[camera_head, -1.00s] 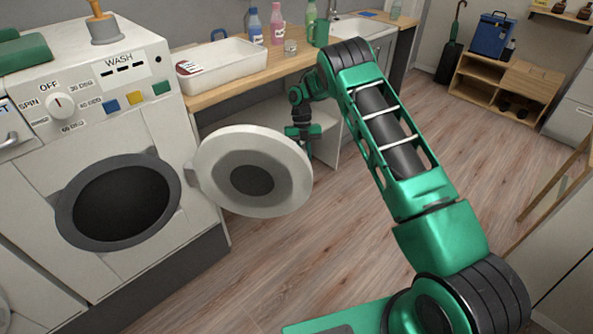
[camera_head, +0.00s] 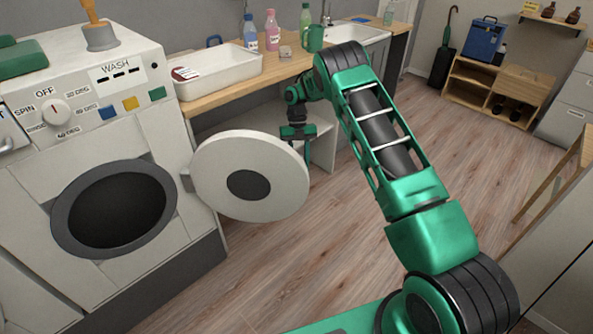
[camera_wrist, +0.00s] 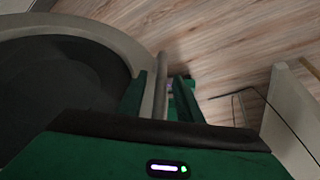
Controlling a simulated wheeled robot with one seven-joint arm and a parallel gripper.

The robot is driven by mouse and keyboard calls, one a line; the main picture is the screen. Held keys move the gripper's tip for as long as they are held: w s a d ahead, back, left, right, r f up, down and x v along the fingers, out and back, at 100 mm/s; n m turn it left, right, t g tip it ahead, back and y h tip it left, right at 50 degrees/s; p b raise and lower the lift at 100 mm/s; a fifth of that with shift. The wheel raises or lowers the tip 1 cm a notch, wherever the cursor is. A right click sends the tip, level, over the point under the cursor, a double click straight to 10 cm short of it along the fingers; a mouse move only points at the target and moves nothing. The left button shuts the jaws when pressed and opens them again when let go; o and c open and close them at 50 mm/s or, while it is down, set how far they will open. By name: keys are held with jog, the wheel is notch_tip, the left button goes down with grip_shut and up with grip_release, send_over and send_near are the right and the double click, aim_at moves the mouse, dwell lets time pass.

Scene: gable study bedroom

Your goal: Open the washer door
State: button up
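The washer (camera_head: 95,190) stands at the left, its round dark opening (camera_head: 115,212) uncovered. Its round white door (camera_head: 225,170) stands swung out to the right of the opening, inner face with a dark centre toward the head camera. My gripper (camera_head: 307,158) is at the door's far right edge, partly hidden behind it. In the wrist view, a pale handle bar (camera_wrist: 160,85) runs between the two green fingers of my gripper (camera_wrist: 160,90), with narrow gaps seeming to show on both sides. The gripper looks open around the bar. The dark round part of the door (camera_wrist: 60,90) fills the left.
A wooden counter (camera_head: 205,101) with a white basin (camera_head: 225,72), bottles and a green mug (camera_head: 312,40) is behind the door. A low shelf (camera_head: 470,95) stands at the back right. The wooden floor (camera_head: 330,215) between washer and shelf is clear.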

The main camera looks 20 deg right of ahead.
jog(key=v, duration=0.9)
jog(key=shift+r, duration=0.1)
jog(key=s+d+r+m+t, duration=0.1)
jog(key=s+d+r+m, duration=0.4)
jog(key=s+r+m, duration=0.5)
jog(key=s+d+r+m+t, duration=0.1)
jog(key=s+d+r+m, duration=0.3)
jog(key=s+r+m, duration=0.7)
jog(key=s+d+m+t, duration=0.1)
jog(key=s+d+m, duration=0.1)
jog(key=s+m, duration=0.7)
jog(key=s+d+f+m+t, duration=0.1)
jog(key=s+m, duration=0.9)
jog(key=s, duration=1.3)
jog(key=shift+d+m+t+h, duration=0.3)
jog(key=shift+d, duration=0.1)
